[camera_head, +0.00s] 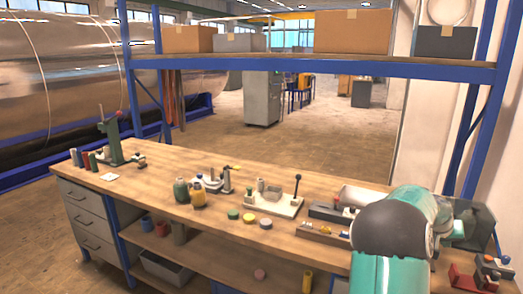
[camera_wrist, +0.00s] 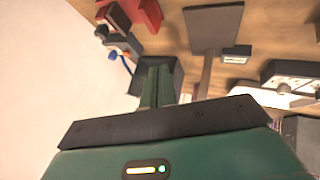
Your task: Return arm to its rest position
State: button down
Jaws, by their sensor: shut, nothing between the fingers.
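My arm (camera_head: 392,232), teal with a dark rounded joint, is folded at the lower right in the head view, over the right end of the workbench (camera_head: 150,160). My gripper (camera_wrist: 158,78) shows in the wrist view as narrow green fingers beyond a dark bar and a green housing with a small light. The fingers are together with nothing held. They appear in front of a dark open box; whether they touch it I cannot tell. In the head view my gripper is mostly hidden behind the arm.
A red vise-like tool (camera_head: 462,276) and a dark box (camera_head: 474,222) are close to the arm at right. Small jars, a white tray (camera_head: 272,203) and a green stand (camera_head: 112,140) are on the bench. A blue shelf frame (camera_head: 300,62) with boxes spans above.

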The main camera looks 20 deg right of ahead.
jog(key=w+a+r+n+t+y, duration=0.1)
jog(key=w+a+r+y, duration=0.15)
jog(key=a, duration=0.85)
jog(key=w+a+r+n+t+y, duration=0.1)
jog(key=a+r+t, duration=0.15)
jog(key=a, duration=0.85)
jog(key=w+a+r+n+t+y, duration=0.15)
jog(key=a+r, duration=0.25)
jog(key=a, duration=0.8)
jog(key=s+a+n+y, duration=0.1)
jog(key=s+a+n, duration=0.1)
jog(key=s+a, duration=0.3)
jog(key=s+a+n+y, duration=0.1)
jog(key=s+a, duration=0.4)
jog(key=a, duration=0.7)
jog(key=s+a+n+y, duration=0.1)
jog(key=s+a+n, duration=0.2)
jog(key=a, duration=0.6)
jog(key=shift+s+a, duration=0.2)
jog(key=shift+s, duration=0.75)
jog(key=shift+d, duration=0.2)
